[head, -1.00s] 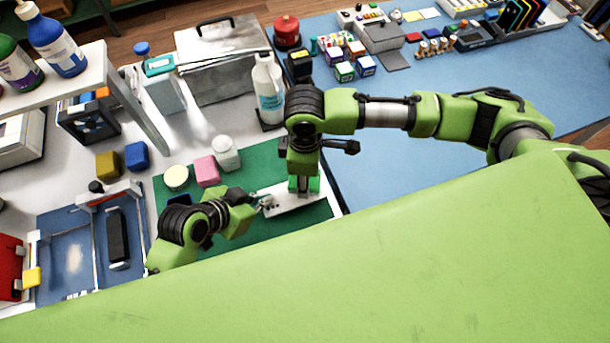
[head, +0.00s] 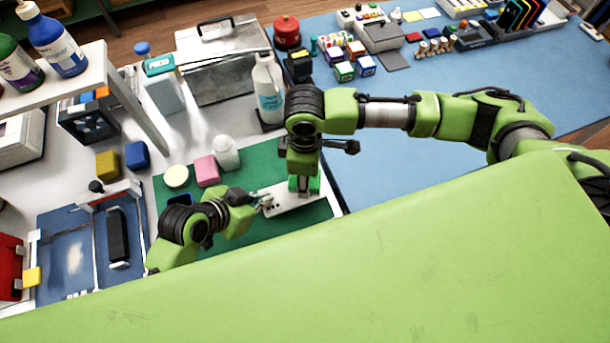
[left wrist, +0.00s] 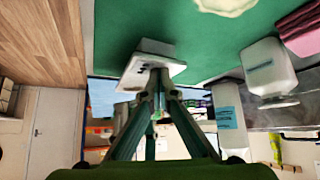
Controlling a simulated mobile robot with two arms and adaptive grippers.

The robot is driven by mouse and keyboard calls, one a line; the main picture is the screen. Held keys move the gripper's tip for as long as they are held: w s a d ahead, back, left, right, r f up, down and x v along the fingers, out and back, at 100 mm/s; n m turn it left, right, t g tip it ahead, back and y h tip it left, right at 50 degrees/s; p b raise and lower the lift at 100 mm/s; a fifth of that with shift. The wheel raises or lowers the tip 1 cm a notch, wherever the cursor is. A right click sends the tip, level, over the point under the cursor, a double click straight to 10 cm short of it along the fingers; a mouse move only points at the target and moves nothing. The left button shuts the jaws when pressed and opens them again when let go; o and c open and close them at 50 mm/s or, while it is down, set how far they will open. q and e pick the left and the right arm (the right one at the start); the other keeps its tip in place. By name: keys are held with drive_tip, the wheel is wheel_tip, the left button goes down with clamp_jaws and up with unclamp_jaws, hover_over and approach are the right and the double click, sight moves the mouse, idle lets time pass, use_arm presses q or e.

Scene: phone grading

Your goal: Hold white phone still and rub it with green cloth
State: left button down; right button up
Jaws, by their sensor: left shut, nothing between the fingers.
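The white phone (head: 283,203) lies on the green mat (head: 262,160), its camera end toward my left gripper. My left gripper (head: 258,204) is shut with nothing between its fingers, at the phone's left end. In the left wrist view the shut fingertips (left wrist: 157,84) are right at the edge of the white phone (left wrist: 150,62); whether they touch it I cannot tell. My right gripper (head: 302,188) points down over the right part of the phone. Bright green cloth (head: 315,184) shows by its fingertips, over the phone. The fingers partly hide the cloth, so the grip is unclear.
A dark phone (head: 180,200) lies behind my left wrist.

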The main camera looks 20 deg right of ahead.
drive_tip(key=shift+f, duration=1.55)
drive_tip(key=shift+d, duration=0.1)
drive_tip(key=shift+d, duration=0.75)
